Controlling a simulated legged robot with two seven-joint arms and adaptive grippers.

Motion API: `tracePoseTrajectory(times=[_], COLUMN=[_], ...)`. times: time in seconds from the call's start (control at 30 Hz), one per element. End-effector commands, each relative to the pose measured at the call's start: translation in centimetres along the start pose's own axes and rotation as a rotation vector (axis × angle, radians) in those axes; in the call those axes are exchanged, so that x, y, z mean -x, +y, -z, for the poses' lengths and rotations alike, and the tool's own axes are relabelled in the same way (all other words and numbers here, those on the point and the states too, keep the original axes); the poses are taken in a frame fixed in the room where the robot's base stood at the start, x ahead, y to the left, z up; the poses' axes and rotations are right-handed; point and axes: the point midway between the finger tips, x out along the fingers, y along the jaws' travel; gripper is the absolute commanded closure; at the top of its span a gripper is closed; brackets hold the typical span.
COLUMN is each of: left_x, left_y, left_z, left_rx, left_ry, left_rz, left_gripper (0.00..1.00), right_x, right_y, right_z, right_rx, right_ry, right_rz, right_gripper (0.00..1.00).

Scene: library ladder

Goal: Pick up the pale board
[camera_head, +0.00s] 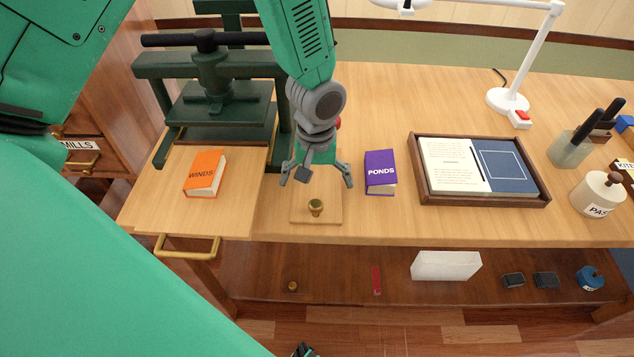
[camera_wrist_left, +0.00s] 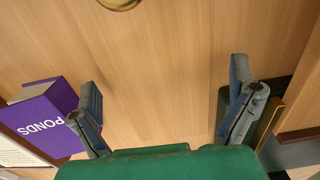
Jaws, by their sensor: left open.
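The pale board (camera_head: 330,213) is a light wooden square lying flat on the desk near its front edge. A brass knob (camera_head: 315,207) stands on it; part of the knob also shows at the top of the left wrist view (camera_wrist_left: 122,4). My left gripper (camera_head: 317,181) is open and empty, with its fingers spread above the board's far part and pointing down. It hides the board's far edge. In the left wrist view, the open fingers (camera_wrist_left: 165,88) have only bare wood between them. The board's outline is hard to tell there.
The purple PONDS book (camera_head: 380,172) stands close right of the board, and the orange WINDS book (camera_head: 204,174) is to the left. A dark green press (camera_head: 205,105) stands behind. A framed tray (camera_head: 480,201) lies further right. A shelf (camera_head: 340,275) runs below the desk.

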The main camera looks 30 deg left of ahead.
Motion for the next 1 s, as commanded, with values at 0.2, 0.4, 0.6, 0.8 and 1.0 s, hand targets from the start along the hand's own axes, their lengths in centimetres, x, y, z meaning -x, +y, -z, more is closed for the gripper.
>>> tracePoseTrajectory(times=[0.2, 0.4, 0.6, 0.8, 1.0], left_x=[0.1, 0.1, 0.2, 3.1, 7.3], left_y=[0.1, 0.0, 0.0, 0.1, 0.1], left_z=[0.0, 0.0, 0.1, 0.1, 0.1], left_rx=[-0.001, -0.001, -0.001, 0.001, 0.000], left_ry=[0.000, 0.000, 0.000, 0.003, 0.003], left_rz=[0.001, 0.000, 0.000, -0.002, -0.002], left_gripper=[0.25, 0.53, 0.53, 0.53, 0.53], right_x=[0.0, 0.0, 0.1, 0.6, 1.3], right_y=[0.0, 0.0, 0.0, 0.0, 0.0], right_z=[0.0, 0.0, 0.0, 0.0, 0.1], right_rx=[0.000, 0.000, 0.000, 0.000, 0.000], right_ry=[0.000, 0.000, 0.000, 0.000, 0.000], right_rz=[0.000, 0.000, 0.000, 0.000, 0.000], right_gripper=[0.60, 0.60, 0.60, 0.60, 0.60])
